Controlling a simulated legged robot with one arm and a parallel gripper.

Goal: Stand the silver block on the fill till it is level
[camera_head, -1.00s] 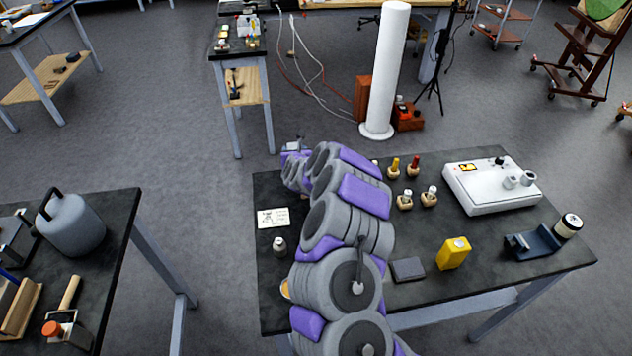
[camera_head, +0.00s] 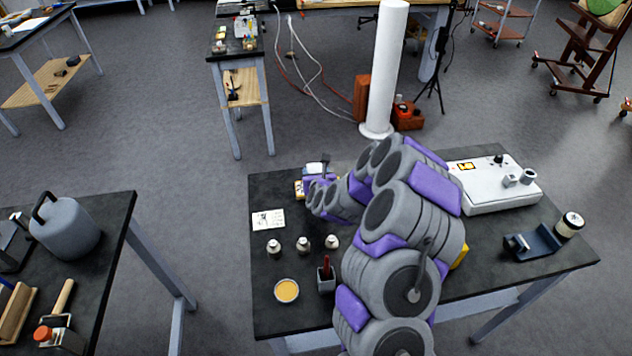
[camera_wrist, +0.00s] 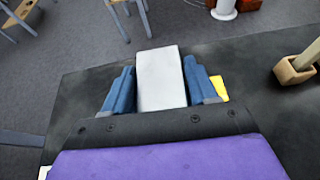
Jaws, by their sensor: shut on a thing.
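The silver block (camera_wrist: 162,78) shows pale and flat-faced between the two blue fingers of my gripper (camera_wrist: 162,88) in the wrist view. My gripper is shut on it. In the head view, my gripper (camera_head: 318,176) is over the far left part of the dark table, with a pale face of the block (camera_head: 317,167) showing at its end. A yellow thing (camera_wrist: 220,88) shows just behind the right finger; a yellow-orange patch (camera_head: 298,188) shows beside the gripper in the head view. I cannot tell which thing is the fill, or whether the block touches anything below.
My arm hides the middle.

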